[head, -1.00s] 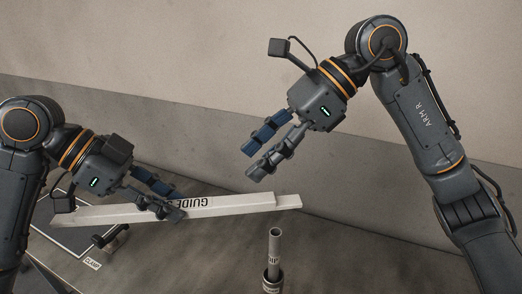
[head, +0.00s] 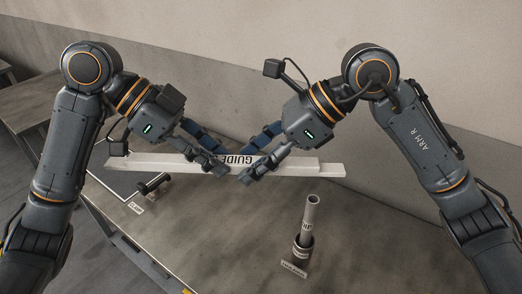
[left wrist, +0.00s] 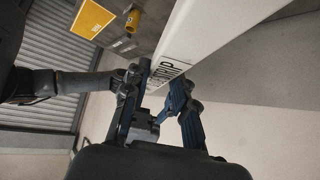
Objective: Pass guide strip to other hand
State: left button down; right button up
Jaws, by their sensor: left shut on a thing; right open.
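The guide strip (head: 310,169) is a long white bar with dark lettering, held level above the table in the head view. My left gripper (head: 221,161) is shut on it left of its middle. My right gripper (head: 247,164) is open, its fingers coming from the right on either side of the strip, close to the left fingertips. Whether it touches the strip I cannot tell. In the left wrist view the strip (left wrist: 215,35) runs from the top right down to my left fingers (left wrist: 162,100), with part of the lettering hidden.
A grey tube stands upright in a dark labelled holder (head: 302,246) on the table (head: 235,235), below the strip's right part. A dark clamp (head: 153,186) sits below its left part, beside a dark mat (head: 104,180). A grey wall rises behind.

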jog(key=shift+c, duration=0.4)
grip_shut()
pick_arm(q)
jog(key=c, duration=1)
grip_release()
